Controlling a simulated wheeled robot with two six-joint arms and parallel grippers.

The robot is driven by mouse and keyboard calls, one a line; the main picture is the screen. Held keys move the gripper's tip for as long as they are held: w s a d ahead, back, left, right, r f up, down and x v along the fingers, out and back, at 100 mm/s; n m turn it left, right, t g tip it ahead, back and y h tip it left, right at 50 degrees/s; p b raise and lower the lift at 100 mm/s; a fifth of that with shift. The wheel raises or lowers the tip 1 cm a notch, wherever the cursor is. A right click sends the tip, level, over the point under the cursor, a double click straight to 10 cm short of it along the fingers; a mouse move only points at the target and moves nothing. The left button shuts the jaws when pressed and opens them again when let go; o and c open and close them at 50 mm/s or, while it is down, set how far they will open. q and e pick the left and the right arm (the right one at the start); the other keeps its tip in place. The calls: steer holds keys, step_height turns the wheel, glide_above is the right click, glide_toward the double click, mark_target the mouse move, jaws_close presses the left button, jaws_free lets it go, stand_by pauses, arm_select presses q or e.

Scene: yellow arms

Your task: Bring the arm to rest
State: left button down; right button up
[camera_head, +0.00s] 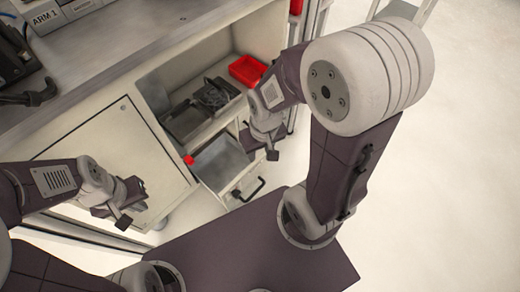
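My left gripper (133,206) hangs at the lower left, in front of the closed pale cabinet door. Its two dark fingers look spread, with nothing seen between them. My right gripper (259,147) is above the right side of the pulled-out drawer (222,162). Its fingers also look apart and empty. Both arms are bent, and the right arm's large pale joint fills the upper right. I cannot tell the exact height of the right gripper above the drawer.
The drawer has a black handle (249,190) and a small red piece (188,159) by its left edge. An open shelf above holds a red bin (247,70) and dark trays (187,122). A worktop (120,50) spans the upper left.

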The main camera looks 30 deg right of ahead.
step_height(320, 180, up, 37)
steer(key=p, duration=3.7)
